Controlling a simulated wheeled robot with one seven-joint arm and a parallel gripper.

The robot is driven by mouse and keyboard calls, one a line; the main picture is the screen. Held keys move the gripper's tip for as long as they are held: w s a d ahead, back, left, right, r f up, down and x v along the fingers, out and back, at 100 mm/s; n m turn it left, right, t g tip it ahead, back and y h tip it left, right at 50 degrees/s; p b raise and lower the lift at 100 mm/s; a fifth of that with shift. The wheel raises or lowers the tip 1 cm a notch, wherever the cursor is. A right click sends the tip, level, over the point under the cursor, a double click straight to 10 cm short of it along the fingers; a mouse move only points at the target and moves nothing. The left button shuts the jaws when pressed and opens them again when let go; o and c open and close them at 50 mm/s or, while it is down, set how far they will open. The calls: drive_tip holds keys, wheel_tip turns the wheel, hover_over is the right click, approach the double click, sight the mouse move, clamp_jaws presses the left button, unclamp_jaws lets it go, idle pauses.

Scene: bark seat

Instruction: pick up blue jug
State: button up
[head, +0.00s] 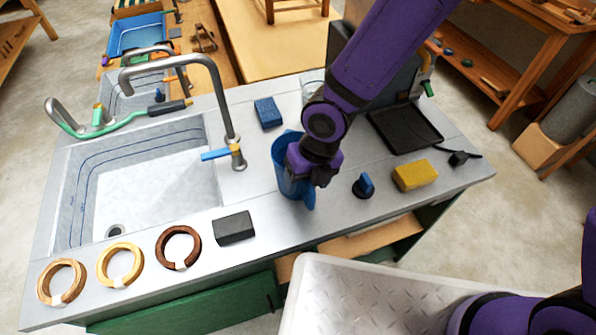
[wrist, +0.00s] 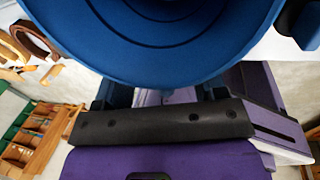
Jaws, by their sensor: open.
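The blue jug (head: 283,150) stands upright on the grey counter, right of the sink. My gripper (head: 312,178) is at the jug's right side, close against it, and covers part of its rim and body. A blue part of the jug shows below the gripper. In the wrist view the jug (wrist: 150,40) fills the top, with its round rim and ringed inside very near. My gripper is open. Its fingertips are hidden by the jug, so I cannot tell whether they touch it.
The tap (head: 236,155) and sink (head: 140,185) are to the left. A blue sponge (head: 267,112) lies behind the jug. A dark block (head: 234,228), a blue-topped knob (head: 364,186), a yellow sponge (head: 414,175) and a black tray (head: 405,128) are nearby.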

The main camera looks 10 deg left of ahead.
clamp_jaws()
